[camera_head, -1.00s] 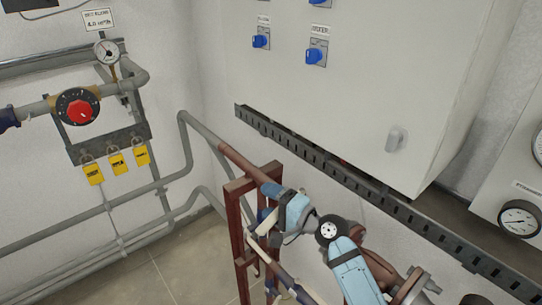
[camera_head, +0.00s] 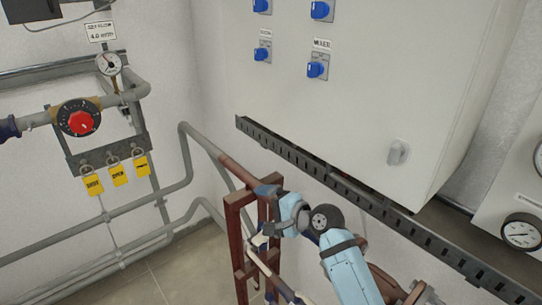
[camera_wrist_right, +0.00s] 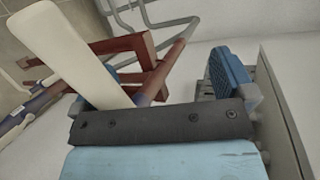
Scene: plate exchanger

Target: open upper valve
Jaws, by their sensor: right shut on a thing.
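The upper pipe (camera_head: 238,168) is red-brown and runs to the top of a dark red stand (camera_head: 233,225). My right gripper (camera_head: 270,204) is at the upper valve by the top of this stand and hides most of it. In the right wrist view, a long cream lever (camera_wrist_right: 72,48) slants down to the gripper and passes behind its dark edge. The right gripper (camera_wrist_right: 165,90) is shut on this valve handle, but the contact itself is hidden. One blue finger pad shows at the right. My left gripper is not in view.
A grey cabinet (camera_head: 370,110) with blue switches hangs above the arm, with a slotted rail (camera_head: 330,180) below it. Grey pipes (camera_head: 165,190), a red knob (camera_head: 80,122), a gauge (camera_head: 109,64) and yellow tags (camera_head: 118,175) are at the left. A gauge (camera_head: 520,233) stands at right.

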